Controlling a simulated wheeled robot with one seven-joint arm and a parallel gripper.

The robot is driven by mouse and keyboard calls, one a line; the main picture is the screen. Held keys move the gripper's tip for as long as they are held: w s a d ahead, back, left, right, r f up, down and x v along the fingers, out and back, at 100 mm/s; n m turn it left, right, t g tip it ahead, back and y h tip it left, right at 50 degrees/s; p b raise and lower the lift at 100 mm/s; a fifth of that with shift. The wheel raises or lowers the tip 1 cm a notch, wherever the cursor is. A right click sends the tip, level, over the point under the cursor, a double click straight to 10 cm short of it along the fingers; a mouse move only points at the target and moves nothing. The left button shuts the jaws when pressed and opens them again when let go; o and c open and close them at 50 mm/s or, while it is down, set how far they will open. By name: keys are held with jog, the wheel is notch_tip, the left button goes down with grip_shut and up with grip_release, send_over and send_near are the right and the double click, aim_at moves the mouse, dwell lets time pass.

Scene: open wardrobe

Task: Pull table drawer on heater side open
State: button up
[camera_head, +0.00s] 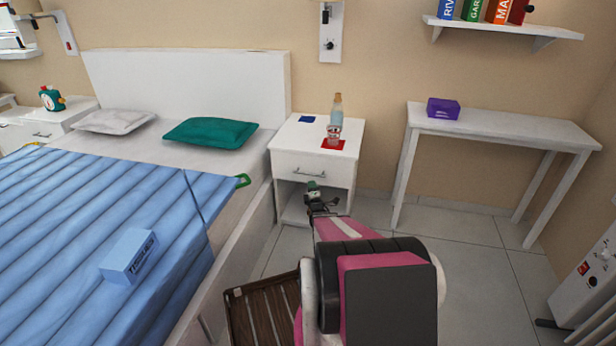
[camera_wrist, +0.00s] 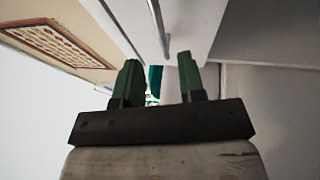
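The white bedside table (camera_head: 345,165) stands right of the bed, on the side toward the heater (camera_head: 590,282). Its drawer (camera_head: 286,166) looks shut, with a metal bar handle (camera_head: 309,174) across its front. My gripper (camera_head: 314,190) is just below the handle in the head view. In the wrist view my gripper (camera_wrist: 159,66) has its two green fingers apart, with nothing visibly held. A metal bar, which looks like the handle (camera_wrist: 159,22), shows ahead between the fingertips. I cannot tell whether they touch.
A bottle (camera_head: 336,118) stands on a red sheet on the bedside table, near a blue item (camera_head: 307,118). The bed (camera_head: 235,232) is close on the left, and a brown slatted crate (camera_head: 262,313) lies below. A white side table (camera_head: 480,124) stands right; floor between is clear.

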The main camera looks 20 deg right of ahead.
jog(key=x, duration=0.9)
grip_shut()
